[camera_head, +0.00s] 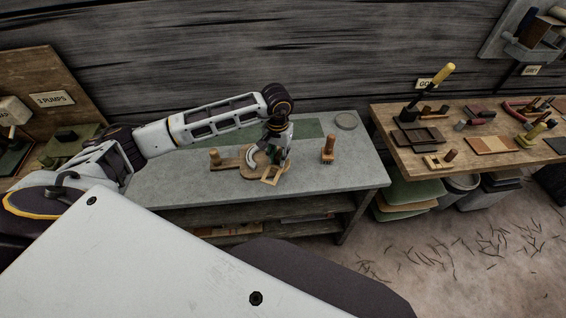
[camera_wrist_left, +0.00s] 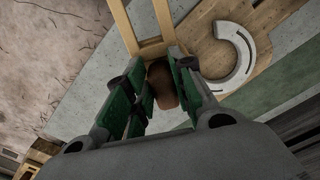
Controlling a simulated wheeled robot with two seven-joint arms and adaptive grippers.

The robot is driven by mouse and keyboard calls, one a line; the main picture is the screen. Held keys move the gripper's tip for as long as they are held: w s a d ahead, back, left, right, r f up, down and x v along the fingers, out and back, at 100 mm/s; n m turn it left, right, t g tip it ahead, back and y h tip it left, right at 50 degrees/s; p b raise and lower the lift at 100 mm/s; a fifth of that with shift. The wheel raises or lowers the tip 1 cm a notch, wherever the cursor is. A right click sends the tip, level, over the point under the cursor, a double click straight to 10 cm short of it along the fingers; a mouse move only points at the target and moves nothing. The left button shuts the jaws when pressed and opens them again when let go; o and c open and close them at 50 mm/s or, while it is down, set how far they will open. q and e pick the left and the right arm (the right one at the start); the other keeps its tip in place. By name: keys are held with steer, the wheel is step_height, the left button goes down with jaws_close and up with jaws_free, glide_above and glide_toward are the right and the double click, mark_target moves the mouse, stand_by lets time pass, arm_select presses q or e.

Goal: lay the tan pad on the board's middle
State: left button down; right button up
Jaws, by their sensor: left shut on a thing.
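The wrist view also shows the board (camera_wrist_left: 268,50) and the horseshoe (camera_wrist_left: 243,62). My left gripper (camera_head: 281,160) is over the board's right side, shut on a brown rounded handle (camera_wrist_left: 162,86). A light tan open frame (camera_head: 272,175) lies just below the gripper, also in the wrist view (camera_wrist_left: 152,46). I cannot tell whether the handle belongs to it. No solid tan pad is clear on the bench. My right gripper is not in view.
A grey disc (camera_head: 346,121) lies at the back right. The bench (camera_head: 180,185) is clear at its front left. A second table (camera_head: 440,165) holds tools and a tan-and-dark flat piece (camera_head: 493,145).

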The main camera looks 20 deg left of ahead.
arm_select(q)
steer(key=w+a+r+m, duration=0.1)
steer(key=a+m, duration=0.2)
steer(key=m, duration=0.7)
steer(key=w+a+r+m, duration=0.1)
steer(key=a+r+m, duration=0.1)
steer(key=m, duration=0.8)
steer(key=w+a+r+m+p, duration=0.1)
steer(key=a+m, duration=0.3)
steer(key=m, duration=0.6)
steer(key=shift+w+r+m, duration=0.25)
steer(key=shift+m, duration=0.05)
stand_by(1.2)
steer(key=shift+a, duration=0.1)
stand_by(0.5)
